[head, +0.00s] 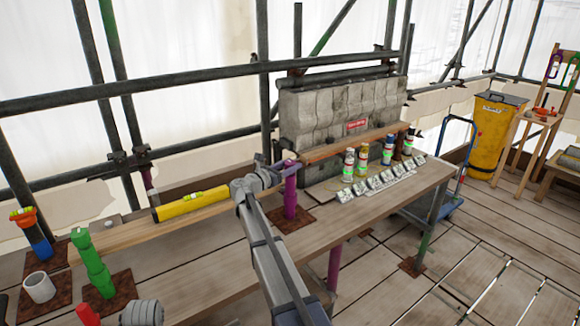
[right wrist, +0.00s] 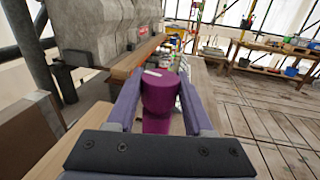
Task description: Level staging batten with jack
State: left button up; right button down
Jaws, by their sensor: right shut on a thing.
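The purple jack (head: 290,192) stands upright on a brown pad on the bench. My right gripper (head: 283,165) is at its upper part. In the right wrist view its two fingers (right wrist: 160,92) lie on either side of the jack's round purple head (right wrist: 160,95), shut on it. A long light wooden batten (head: 130,233) runs across the left half of the bench, with a yellow spirit level (head: 190,203) lying on it. A green jack (head: 92,262) stands near the batten's left end. Whether the batten touches the purple jack is hidden by my arm. My left gripper's fingers do not show.
A brown board (head: 350,143) runs in front of grey stone blocks (head: 340,108) at the back. Several bottles and a row of small labelled cards (head: 380,182) stand on the bench's right part. A white cup (head: 40,288) is at the left. Scaffold poles cross behind.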

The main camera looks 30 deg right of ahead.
aim_at(286, 167)
jog(key=shift+g, duration=0.5)
jog(key=shift+d, duration=0.1)
jog(key=shift+c, duration=1.4)
grip_release()
jog(key=shift+m, duration=0.3)
jog(key=v, duration=0.8)
jog(key=shift+d+f, duration=0.1)
